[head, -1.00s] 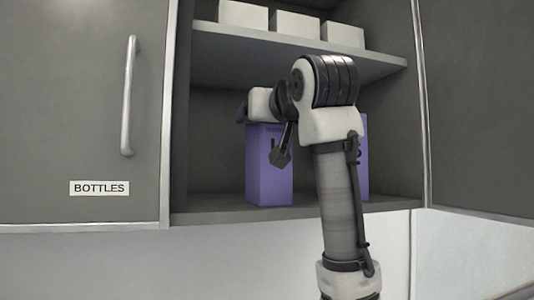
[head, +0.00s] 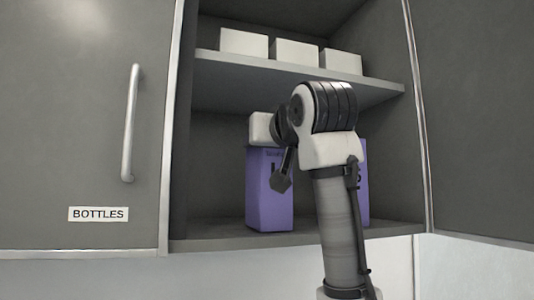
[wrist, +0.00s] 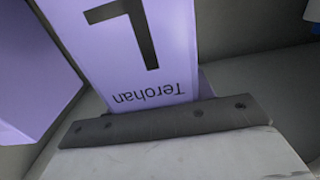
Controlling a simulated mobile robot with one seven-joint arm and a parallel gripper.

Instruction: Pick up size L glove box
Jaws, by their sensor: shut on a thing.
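The size L glove box is a tall purple carton in the open cabinet (head: 268,205); part of a dark letter shows beside my arm. In the wrist view the L box (wrist: 125,60) shows a large black "L" and "Terohan", upside down. My gripper (wrist: 160,121) shows as a dark bar across the top edge of this box and is shut on it. In the head view my wrist hides the grip. The box is upright, its base at the lower shelf; I cannot tell whether it is lifted.
Another purple box (head: 364,190) stands to the right, mostly behind my arm. A purple box also stands close beside the L box in the wrist view (wrist: 30,70). Several white boxes (head: 294,52) sit on the upper shelf (head: 300,78) above. A closed door labelled BOTTLES (head: 90,140) is at left.

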